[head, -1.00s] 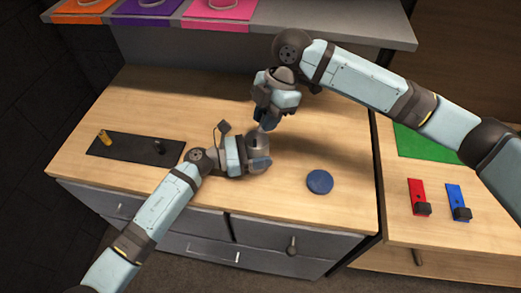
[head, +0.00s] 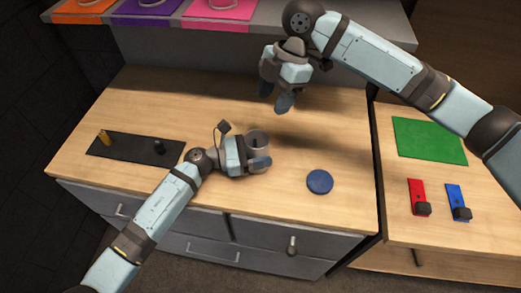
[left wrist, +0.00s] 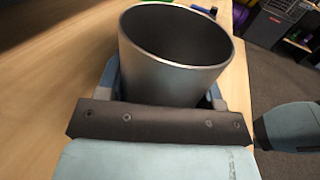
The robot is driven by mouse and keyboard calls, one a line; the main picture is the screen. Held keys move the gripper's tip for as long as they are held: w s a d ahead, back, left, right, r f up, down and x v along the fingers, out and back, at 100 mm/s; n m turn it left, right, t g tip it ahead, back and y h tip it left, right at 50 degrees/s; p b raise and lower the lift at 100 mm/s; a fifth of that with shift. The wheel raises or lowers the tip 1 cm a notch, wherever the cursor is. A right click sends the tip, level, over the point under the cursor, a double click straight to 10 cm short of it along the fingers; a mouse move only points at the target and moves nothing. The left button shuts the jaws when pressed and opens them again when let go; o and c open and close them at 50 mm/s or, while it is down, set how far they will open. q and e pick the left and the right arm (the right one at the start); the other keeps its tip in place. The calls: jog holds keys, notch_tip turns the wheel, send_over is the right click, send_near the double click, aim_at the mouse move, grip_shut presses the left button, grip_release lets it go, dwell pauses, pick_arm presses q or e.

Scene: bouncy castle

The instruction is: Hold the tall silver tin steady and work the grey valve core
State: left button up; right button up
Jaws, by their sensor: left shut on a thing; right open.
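The tall silver tin (head: 257,139) stands upright and open-topped on the wooden counter. My left gripper (head: 254,155) is shut on its sides. In the left wrist view the tin (left wrist: 170,75) sits between the fingers; its inside is dark and I see nothing in it. My right gripper (head: 275,97) is open, above and behind the tin, slightly right of it, and clear of it. No object shows between its fingers. I cannot make out a grey valve core for certain. A small dark piece (head: 159,146) stands on the black mat (head: 128,149), but I cannot tell what it is.
A blue disc (head: 320,181) lies right of the tin. A small yellow piece (head: 104,137) is on the mat's left. The right counter holds a green sheet (head: 430,140), a red strip (head: 417,192) and a blue strip (head: 456,197). A grey shelf (head: 350,35) overhangs the back.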

jog(key=v, duration=0.6)
jog(key=shift+r, duration=0.1)
dwell(0.5)
pick_arm(q)
jog(key=o, duration=1.1)
jog(key=shift+c, duration=0.2)
jog(key=a, duration=0.4)
jog(key=s+a, duration=0.1)
jog(key=a, duration=0.3)
jog(key=s+a, duration=0.1)
jog(key=a, duration=0.3)
jog(key=shift+s, duration=0.15)
